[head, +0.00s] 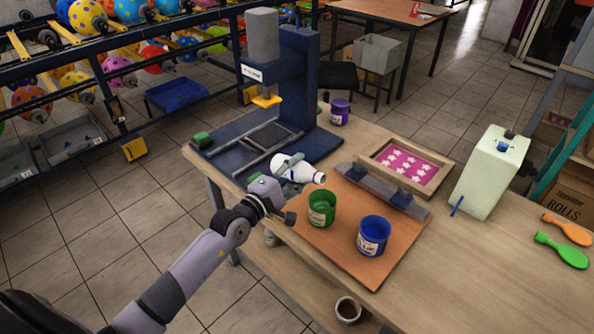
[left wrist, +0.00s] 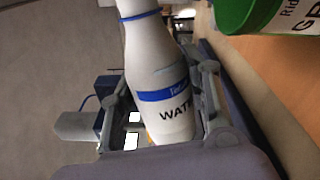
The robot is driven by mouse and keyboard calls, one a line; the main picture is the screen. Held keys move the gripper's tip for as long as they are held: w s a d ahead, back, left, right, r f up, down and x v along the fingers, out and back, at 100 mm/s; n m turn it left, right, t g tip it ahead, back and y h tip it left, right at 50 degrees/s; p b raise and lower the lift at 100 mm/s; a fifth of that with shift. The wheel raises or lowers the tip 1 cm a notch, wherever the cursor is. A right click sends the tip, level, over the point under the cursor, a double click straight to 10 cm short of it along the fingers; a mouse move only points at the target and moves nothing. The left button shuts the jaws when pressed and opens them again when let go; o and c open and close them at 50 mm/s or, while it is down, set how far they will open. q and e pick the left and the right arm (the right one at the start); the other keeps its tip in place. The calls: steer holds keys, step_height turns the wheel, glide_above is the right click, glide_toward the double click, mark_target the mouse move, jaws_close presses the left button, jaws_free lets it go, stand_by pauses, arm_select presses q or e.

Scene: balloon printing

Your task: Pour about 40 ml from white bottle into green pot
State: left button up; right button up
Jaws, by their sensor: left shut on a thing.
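The white bottle (head: 296,168) is held by my left gripper (head: 283,183), which is shut on it. The bottle is tilted nearly level, its neck pointing right and slightly down toward the green pot (head: 321,208). In the left wrist view the bottle (left wrist: 152,65) shows a blue band and the letters "WAT" between the fingers (left wrist: 158,105). No stream is visible. My right gripper is not in view.
A blue pot (head: 373,235) stands right of the green pot on the brown board (head: 345,262). A framed pink star screen (head: 407,165) lies behind. A dark blue press (head: 297,90) stands at the back left. A pale container (head: 490,175) stands at right.

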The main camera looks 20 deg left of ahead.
arm_select(q)
steer(key=shift+f, duration=0.1)
steer(key=shift+m, duration=0.4)
steer(key=shift+f, duration=0.15)
stand_by(0.3)
steer(key=shift+r, duration=0.35)
steer(key=shift+r+n+p, duration=0.45)
steer(key=shift+n+p, duration=0.25)
steer(key=shift+n, duration=0.4)
steer(key=shift+f, duration=0.1)
